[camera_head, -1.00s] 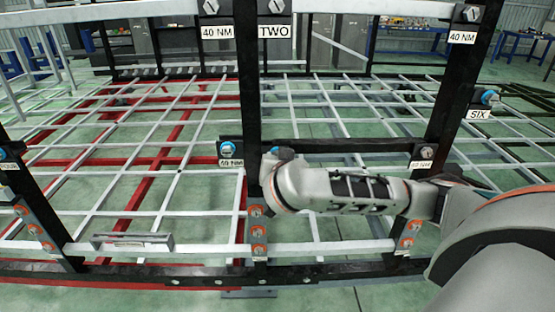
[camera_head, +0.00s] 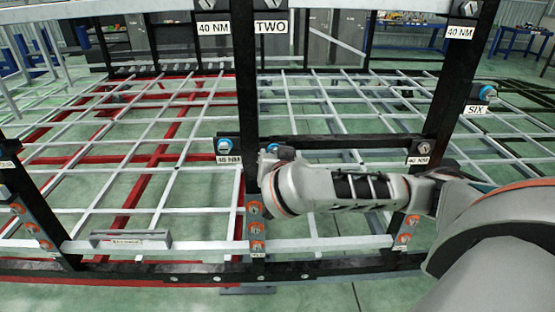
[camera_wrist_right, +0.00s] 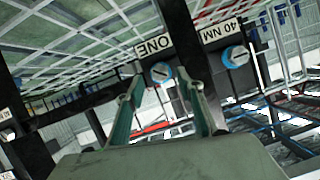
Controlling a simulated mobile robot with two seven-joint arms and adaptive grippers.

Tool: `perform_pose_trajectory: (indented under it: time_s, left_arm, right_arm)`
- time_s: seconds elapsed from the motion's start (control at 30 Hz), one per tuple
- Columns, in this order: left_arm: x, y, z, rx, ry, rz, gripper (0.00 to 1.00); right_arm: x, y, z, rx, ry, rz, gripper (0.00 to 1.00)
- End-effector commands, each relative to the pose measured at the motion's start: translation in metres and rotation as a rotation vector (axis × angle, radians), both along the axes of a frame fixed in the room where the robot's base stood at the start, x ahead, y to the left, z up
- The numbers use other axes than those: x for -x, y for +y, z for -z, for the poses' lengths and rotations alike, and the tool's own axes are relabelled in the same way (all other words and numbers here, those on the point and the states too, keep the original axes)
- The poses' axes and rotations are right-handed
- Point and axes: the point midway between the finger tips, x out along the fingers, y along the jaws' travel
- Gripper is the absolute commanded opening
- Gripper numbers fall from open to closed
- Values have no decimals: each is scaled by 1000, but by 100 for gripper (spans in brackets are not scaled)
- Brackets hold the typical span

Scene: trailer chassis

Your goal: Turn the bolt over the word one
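The word ONE (camera_wrist_right: 157,46) is on a white label, upside down in the right wrist view. Beside it is a silver bolt with a blue ring (camera_wrist_right: 161,72) on the dark frame. My right gripper (camera_wrist_right: 164,86) is open, its two fingers apart on either side of this bolt in the picture. I cannot tell whether they touch it. In the head view my right arm (camera_head: 345,190) reaches in from the right to the dark middle post, and its wrist hides the ONE label and my fingers. My left gripper is not in view.
Another blue-ringed bolt (camera_wrist_right: 236,56) sits close by, beside a 40 NM label (camera_wrist_right: 220,31). Dark posts and crossbars surround the arm.

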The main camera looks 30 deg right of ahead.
Motion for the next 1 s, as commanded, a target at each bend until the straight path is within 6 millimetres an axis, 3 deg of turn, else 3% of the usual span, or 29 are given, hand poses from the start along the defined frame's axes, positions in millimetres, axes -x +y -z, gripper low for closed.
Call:
perform_pose_trajectory:
  time_s: [0.37,1.0]
  left_arm:
    - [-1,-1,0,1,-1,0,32]
    - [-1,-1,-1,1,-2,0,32]
  right_arm:
    - [31,16,-15,1,-1,0,38]
    - [33,17,-15,-1,-3,0,38]
